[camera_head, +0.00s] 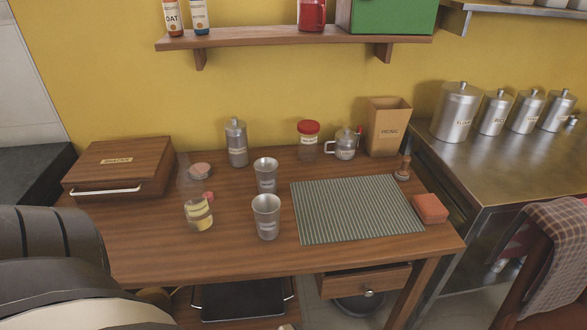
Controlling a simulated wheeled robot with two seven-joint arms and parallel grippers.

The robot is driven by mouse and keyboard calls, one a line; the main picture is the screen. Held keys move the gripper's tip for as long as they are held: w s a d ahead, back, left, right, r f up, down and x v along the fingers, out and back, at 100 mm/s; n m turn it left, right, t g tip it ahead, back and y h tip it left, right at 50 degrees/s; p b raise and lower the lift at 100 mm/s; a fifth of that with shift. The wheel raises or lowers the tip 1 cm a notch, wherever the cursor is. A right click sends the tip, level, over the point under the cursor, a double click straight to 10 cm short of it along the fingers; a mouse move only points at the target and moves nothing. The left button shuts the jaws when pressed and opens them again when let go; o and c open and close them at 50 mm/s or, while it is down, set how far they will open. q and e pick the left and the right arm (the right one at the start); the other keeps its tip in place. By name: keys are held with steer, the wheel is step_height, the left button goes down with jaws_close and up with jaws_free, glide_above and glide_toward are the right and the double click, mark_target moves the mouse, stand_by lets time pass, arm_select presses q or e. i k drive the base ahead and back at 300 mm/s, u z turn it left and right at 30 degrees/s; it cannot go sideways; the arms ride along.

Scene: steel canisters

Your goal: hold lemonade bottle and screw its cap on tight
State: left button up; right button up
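A clear glass bottle (199,213) with a yellow and white band stands on the left part of the wooden table; I take it for the lemonade bottle. Its neck is faint against the table, and no cap shows on it. A small red piece (209,196), perhaps the cap, shows right against the bottle's right side; I cannot tell whether it lies beside or behind it. Parts of my own arm fill the lower left corner, but no gripper fingers show. My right gripper is not in view.
Two steel cups (266,218) stand right of the bottle. A pinkish round item (200,169) and a steel bottle (236,143) are behind it. A wooden box (121,167) is at the left, a striped mat (352,210) at the right. Table front is clear.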

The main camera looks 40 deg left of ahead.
mark_target(190, 185)
steer(key=z, duration=1)
steer(key=k, duration=1)
steer(key=u, duration=1.45)
steer(key=i, duration=0.2)
steer(key=u, duration=0.15)
